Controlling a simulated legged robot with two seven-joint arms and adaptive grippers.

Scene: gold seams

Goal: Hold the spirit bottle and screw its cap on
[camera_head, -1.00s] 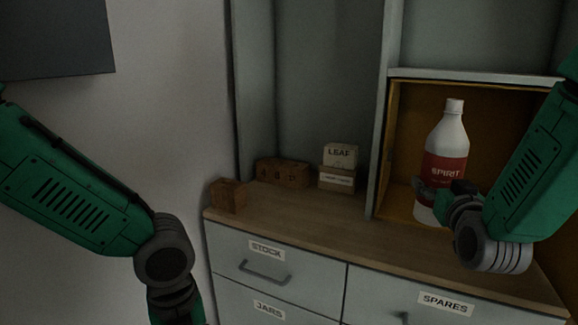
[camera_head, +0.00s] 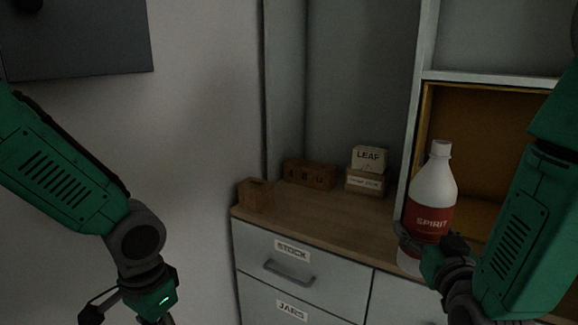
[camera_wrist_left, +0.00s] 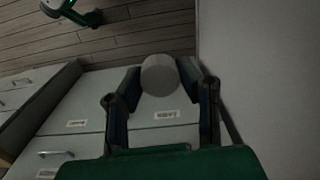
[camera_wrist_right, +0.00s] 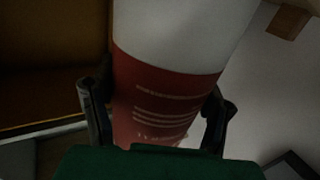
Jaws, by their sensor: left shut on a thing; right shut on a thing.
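My left gripper (camera_head: 125,312) is low at the left of the head view, far from the bottle. In the left wrist view it is shut on a round pale cap (camera_wrist_left: 160,75). The left fingertips and cap are hard to make out in the head view.
A wooden counter (camera_head: 300,216) runs behind, with drawers below. On it are a brown block (camera_head: 256,195), a brown lettered block (camera_head: 309,174) and a box marked LEAF (camera_head: 369,158). A grey panel (camera_head: 80,45) hangs on the left wall. The space between my arms is clear.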

